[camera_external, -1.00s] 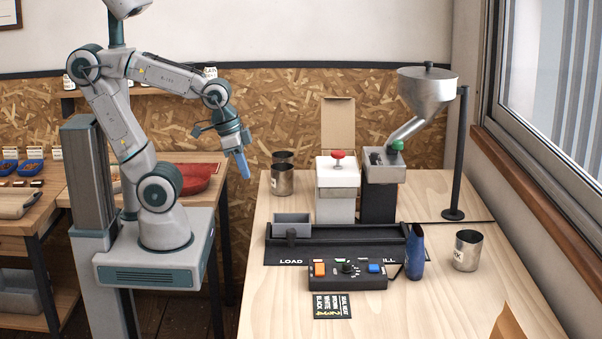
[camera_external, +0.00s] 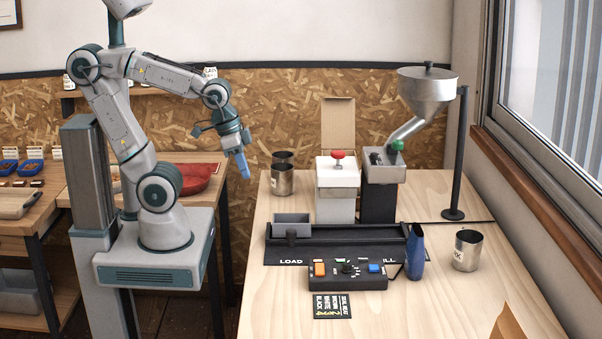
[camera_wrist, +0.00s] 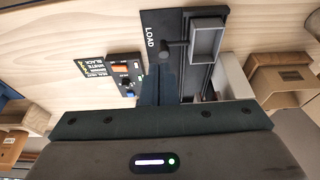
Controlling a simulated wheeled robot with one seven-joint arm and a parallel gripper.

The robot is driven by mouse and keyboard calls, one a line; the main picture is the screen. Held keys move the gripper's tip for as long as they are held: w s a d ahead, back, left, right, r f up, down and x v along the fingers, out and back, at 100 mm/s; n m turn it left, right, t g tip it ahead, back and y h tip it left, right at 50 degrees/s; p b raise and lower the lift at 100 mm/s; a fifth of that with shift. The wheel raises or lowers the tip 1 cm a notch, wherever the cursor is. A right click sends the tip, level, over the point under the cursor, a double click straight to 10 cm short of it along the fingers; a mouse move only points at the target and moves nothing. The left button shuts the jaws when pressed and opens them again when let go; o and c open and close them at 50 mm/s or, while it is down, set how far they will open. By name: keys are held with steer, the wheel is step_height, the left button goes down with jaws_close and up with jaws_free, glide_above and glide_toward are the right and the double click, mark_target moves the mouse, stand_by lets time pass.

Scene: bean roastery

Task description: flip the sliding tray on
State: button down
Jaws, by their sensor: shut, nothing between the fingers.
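The sliding tray (camera_external: 292,225) is a small grey box at the left, LOAD end of a black track (camera_external: 345,238). A black knob stands at its front. The tray also shows in the wrist view (camera_wrist: 205,40). A black control box (camera_external: 347,276) sits in front of the track, with an orange switch (camera_external: 319,268), a dark dial (camera_external: 349,268) and a blue button (camera_external: 374,267). My gripper (camera_external: 243,166) has blue fingers, shut and empty. It hangs in the air left of the table, apart from the tray and the control box.
A white unit with a red knob (camera_external: 338,155) and a metal hopper (camera_external: 427,90) stand behind the track. Metal cups (camera_external: 467,250) and a dark blue bottle-like object (camera_external: 415,252) stand on the table. A small black card (camera_external: 332,306) lies in front. The table's front left is clear.

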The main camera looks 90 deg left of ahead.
steer(key=w+d+f+n+y+b, duration=0.3)
steer(key=d+f+n+y+b, duration=0.3)
steer(key=n+b, duration=1)
steer(key=shift+d+f+n+y+b, duration=0.3)
steer(key=shift+d+f+n, duration=1.3)
steer(key=shift+n, duration=1.5)
steer(key=shift+d+r, duration=0.1)
